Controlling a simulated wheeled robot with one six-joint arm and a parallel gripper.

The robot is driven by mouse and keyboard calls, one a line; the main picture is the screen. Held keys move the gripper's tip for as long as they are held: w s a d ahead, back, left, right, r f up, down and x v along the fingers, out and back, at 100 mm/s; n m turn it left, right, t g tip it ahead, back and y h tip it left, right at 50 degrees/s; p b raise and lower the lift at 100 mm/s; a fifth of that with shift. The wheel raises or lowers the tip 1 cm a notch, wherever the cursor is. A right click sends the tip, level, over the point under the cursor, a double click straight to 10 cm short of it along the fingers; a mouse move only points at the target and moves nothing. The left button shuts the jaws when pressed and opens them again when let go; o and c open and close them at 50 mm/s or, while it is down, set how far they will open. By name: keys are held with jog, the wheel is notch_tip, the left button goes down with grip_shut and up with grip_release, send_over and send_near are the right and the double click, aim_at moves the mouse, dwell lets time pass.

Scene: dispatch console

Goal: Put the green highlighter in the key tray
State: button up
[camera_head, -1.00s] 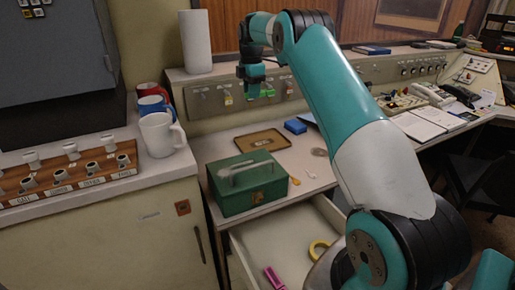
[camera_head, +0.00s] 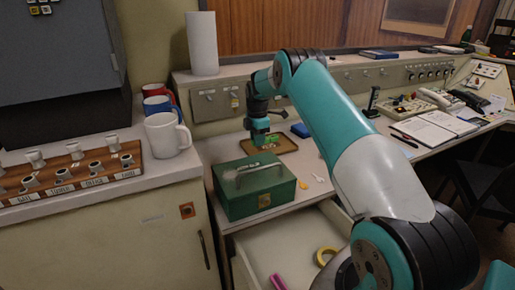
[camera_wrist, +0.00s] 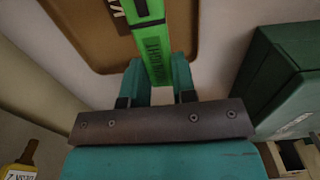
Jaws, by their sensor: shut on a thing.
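My gripper (camera_head: 267,143) is shut on the green highlighter (camera_wrist: 150,40); the jaws (camera_wrist: 158,82) grip its lower part in the wrist view. The highlighter also shows as a small green patch (camera_head: 271,139) in the head view. The key tray (camera_head: 289,147) is a shallow brown tray on the desk, behind the green cash box. In the wrist view the highlighter is over the brown tray (camera_wrist: 90,45), whose pale lettering it partly covers. I cannot tell whether the highlighter touches the tray.
The green cash box (camera_head: 240,197) with a handle stands just in front of the tray. A blue box (camera_head: 300,130) lies behind it to the right. An open drawer (camera_head: 290,242) holds yellow tape (camera_head: 326,255) and a pink item (camera_head: 277,282). Mugs (camera_head: 165,136) stand at left.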

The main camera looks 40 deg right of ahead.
jog(key=shift+f, duration=2)
jog(key=shift+f, duration=0.1)
jog(key=o, duration=0.9)
